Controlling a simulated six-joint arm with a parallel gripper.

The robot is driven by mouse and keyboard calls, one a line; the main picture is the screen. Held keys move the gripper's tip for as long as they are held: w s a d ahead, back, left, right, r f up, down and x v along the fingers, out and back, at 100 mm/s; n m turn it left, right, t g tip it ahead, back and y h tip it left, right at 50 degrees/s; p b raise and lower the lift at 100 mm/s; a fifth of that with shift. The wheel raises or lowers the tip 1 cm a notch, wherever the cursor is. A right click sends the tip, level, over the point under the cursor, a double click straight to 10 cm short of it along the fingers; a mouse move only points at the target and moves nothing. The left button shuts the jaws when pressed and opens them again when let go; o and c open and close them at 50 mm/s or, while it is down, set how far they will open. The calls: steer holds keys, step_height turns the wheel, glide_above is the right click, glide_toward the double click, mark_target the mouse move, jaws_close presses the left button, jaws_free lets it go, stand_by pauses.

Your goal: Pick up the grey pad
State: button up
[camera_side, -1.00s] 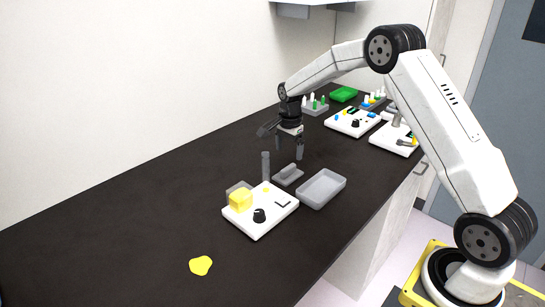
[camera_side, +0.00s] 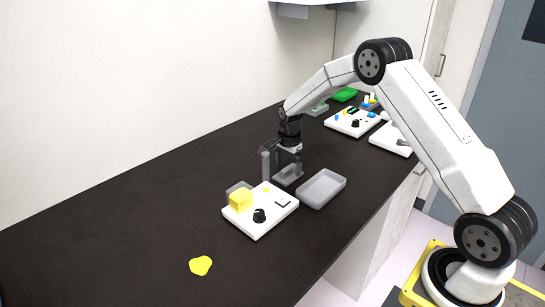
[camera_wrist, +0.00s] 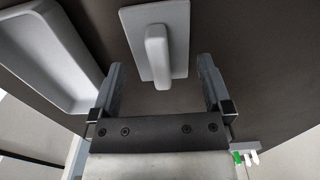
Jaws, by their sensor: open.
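The grey pad (camera_wrist: 176,38) is a flat rectangular plate with a raised bar-shaped handle on top. In the wrist view it lies on the dark counter just beyond my fingertips, its handle pointing between them. My gripper (camera_wrist: 159,75) is open and empty, with one finger to each side of the handle's near end. In the side view my gripper (camera_side: 287,170) is low over the pad (camera_side: 287,180) and partly covers it. I cannot tell from the pictures whether the fingers touch the pad.
A grey tray (camera_side: 342,183) lies just right of the pad. The left counter is mostly clear, with a yellow patch (camera_side: 200,265).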

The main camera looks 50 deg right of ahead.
mark_target(288, 167)
steer(key=shift+f, duration=1.05)
steer(key=shift+c, duration=0.2)
steer(key=c, duration=0.9)
steer(key=shift+r, duration=0.1)
steer(key=shift+r, duration=4.95)
